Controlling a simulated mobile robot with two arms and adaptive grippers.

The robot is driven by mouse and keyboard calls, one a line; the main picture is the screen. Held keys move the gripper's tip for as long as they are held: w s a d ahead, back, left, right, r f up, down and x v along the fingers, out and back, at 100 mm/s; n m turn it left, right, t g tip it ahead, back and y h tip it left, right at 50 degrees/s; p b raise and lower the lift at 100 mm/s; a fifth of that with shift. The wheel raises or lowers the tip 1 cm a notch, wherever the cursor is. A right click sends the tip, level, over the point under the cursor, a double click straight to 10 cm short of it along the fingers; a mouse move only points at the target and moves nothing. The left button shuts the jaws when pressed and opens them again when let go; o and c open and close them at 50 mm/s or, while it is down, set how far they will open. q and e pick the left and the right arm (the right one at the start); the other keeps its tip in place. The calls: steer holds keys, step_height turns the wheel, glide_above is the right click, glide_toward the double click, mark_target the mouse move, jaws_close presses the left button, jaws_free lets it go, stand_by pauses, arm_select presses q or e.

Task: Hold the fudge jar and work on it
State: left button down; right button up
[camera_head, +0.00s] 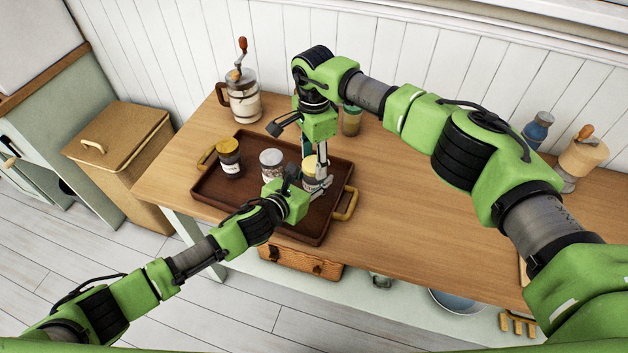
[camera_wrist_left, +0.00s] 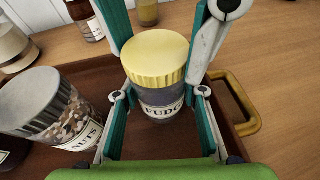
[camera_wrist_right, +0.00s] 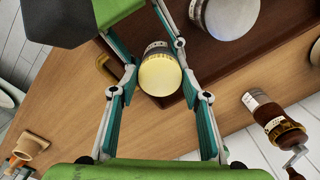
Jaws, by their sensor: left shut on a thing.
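The fudge jar (camera_head: 310,171), with a yellow lid and a dark body, is upright at the right end of the brown tray (camera_head: 222,191). It also shows in the left wrist view (camera_wrist_left: 157,75) with part of its label, and from above in the right wrist view (camera_wrist_right: 160,75). My left gripper (camera_head: 312,185) is shut on the jar's body from the near side. My right gripper (camera_head: 316,164) points down over the jar, open, with its fingers spread on either side of the lid. I see a gap between these fingers and the lid.
A grinder (camera_head: 242,95) with a red handle is behind the tray.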

arm_select(q)
steer(key=shift+f, duration=0.1)
arm_select(e)
steer(key=c, duration=0.3)
steer(key=m, duration=1.7)
steer(key=shift+m, duration=0.3)
steer(key=o, duration=1.2)
